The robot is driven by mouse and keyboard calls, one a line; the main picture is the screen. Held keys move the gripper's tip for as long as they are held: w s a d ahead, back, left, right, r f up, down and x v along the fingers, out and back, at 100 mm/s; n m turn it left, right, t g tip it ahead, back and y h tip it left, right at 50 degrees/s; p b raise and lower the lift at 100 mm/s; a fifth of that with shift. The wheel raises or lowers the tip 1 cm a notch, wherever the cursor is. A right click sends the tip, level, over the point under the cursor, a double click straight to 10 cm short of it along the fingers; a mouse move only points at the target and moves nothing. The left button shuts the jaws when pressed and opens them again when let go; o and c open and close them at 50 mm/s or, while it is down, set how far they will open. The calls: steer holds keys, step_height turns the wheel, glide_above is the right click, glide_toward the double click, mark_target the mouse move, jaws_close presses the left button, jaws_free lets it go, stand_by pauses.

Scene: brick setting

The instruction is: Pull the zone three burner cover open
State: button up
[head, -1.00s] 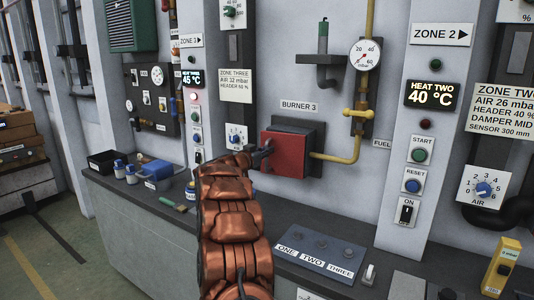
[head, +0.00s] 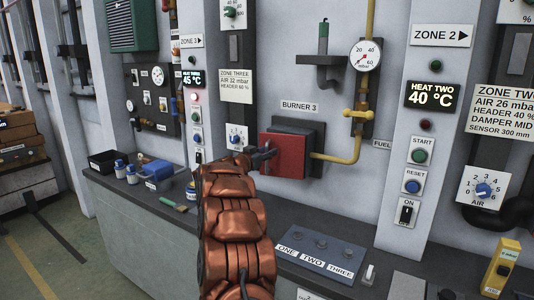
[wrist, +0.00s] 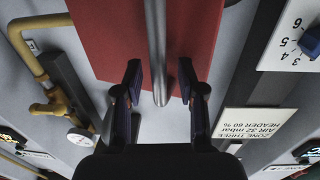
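The zone three burner cover is a red box front (head: 290,158) on the wall below the "BURNER 3" label (head: 299,106). It looks closed or nearly so; I cannot tell exactly. In the wrist view the red cover (wrist: 100,35) fills the upper middle, with a grey metal handle bar (wrist: 156,45) along it. My gripper (head: 265,154) is at the cover's left side in the head view. In the wrist view my gripper (wrist: 161,88) is open, one finger on each side of the bar's end, with gaps to both. My arm hides part of the cover's left surroundings.
A yellow pipe (head: 350,150) with a valve (head: 358,114) and a pressure gauge (head: 365,55) runs to the cover's right. A zone three dial (head: 235,138) is left of the cover.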

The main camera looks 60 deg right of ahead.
steer(key=shift+a, duration=0.1)
steer(key=a, duration=1.1)
steer(key=shift+a, duration=0.4)
steer(key=shift+w, duration=0.15)
steer(key=shift+c, duration=0.3)
